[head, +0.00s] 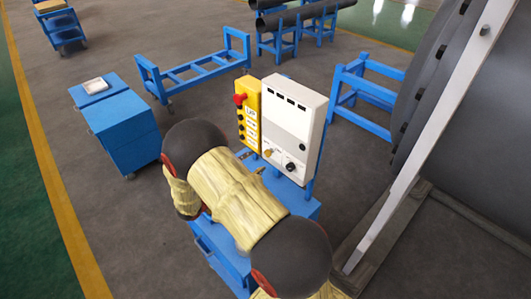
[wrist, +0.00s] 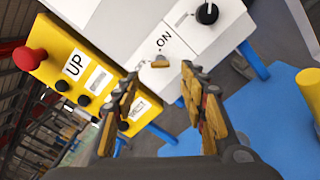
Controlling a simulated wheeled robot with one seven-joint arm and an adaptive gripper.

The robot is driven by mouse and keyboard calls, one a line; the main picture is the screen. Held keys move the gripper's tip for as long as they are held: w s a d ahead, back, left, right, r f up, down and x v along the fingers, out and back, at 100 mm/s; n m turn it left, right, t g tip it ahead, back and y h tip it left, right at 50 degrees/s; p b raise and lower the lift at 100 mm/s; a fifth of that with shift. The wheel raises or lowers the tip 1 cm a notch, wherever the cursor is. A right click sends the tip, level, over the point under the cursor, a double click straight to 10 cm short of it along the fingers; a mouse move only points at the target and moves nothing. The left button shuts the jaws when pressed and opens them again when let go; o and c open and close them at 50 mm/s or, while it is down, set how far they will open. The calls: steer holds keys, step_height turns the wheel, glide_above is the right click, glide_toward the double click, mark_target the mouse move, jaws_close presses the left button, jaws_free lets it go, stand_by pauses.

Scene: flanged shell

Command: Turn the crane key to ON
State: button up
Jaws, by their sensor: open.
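The crane key (wrist: 160,63) is a small brass-coloured piece on the lower front of the white control box (wrist: 125,30), just below the printed word ON. It also shows in the head view (head: 268,153), low on the white box's face (head: 296,107). My gripper (wrist: 163,76) is open, with a finger on either side of the key's place in the wrist view. The fingers look empty, and whether they touch the key is unclear. In the head view my arm partly hides the gripper. The key's exact turn is too small to tell.
A black knob (wrist: 207,13) sits beside the key. The yellow button box (wrist: 72,65), with a red mushroom button (wrist: 30,58), adjoins the white box. A blue stand (head: 312,200) is below. A blue cabinet (head: 122,125) stands left; a large dark cylinder (head: 470,120) is at right.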

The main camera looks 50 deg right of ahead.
mark_target(266, 154)
steer(key=d, duration=0.6)
steer(key=shift+s+d, duration=0.3)
steer(key=shift+s, duration=0.1)
steer(key=shift+c, duration=0.7)
steer(key=c, duration=0.5)
steer(key=shift+s+f, duration=0.1)
steer(key=shift+f, duration=0.05)
jaws_close()
